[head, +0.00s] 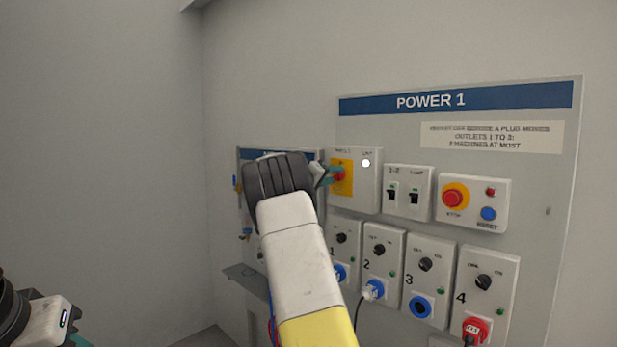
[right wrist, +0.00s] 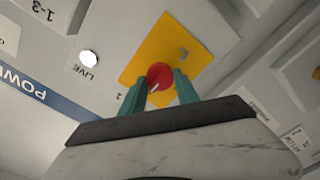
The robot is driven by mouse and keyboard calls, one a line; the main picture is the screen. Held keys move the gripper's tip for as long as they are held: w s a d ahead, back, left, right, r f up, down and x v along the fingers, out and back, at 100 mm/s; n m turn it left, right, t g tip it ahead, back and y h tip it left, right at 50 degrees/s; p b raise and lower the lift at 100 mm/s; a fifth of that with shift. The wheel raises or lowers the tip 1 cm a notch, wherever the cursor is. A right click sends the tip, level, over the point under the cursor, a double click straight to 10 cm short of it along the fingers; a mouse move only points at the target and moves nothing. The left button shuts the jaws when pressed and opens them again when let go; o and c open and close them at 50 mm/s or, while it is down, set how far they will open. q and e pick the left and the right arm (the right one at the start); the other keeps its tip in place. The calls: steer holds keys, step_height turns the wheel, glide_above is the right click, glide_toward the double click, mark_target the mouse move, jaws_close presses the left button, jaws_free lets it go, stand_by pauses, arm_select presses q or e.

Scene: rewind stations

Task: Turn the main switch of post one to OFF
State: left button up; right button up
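The main switch is a red rotary knob (head: 339,174) on a yellow plate (head: 346,187), at the top left of the POWER 1 board. My right gripper (head: 326,176) reaches it from the left. In the right wrist view its teal fingers (right wrist: 159,90) lie on both sides of the red knob (right wrist: 160,75), close against it, and appear shut on it. The knob's exact angle is partly hidden by the fingers. The LIVE lamp (head: 366,163) beside it shows bright white. A part of my left arm is at the lower left, with a teal piece at the bottom edge; its fingers cannot be made out.
Right of the switch are two breakers (head: 407,192) and a box with a red stop button (head: 455,196) and a blue reset button (head: 488,214). Below are numbered outlets with knobs, some with plugs (head: 475,329). Another board (head: 241,200) stands behind my right arm.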

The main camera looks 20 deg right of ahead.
steer(key=shift+n, duration=0.4)
jaws_close()
steer(key=n, duration=0.4)
steer(key=shift+f, duration=0.1)
steer(key=n, duration=0.9)
steer(key=shift+n, duration=2)
steer(key=o, duration=1.3)
jaws_free()
steer(key=shift+c, duration=0.2)
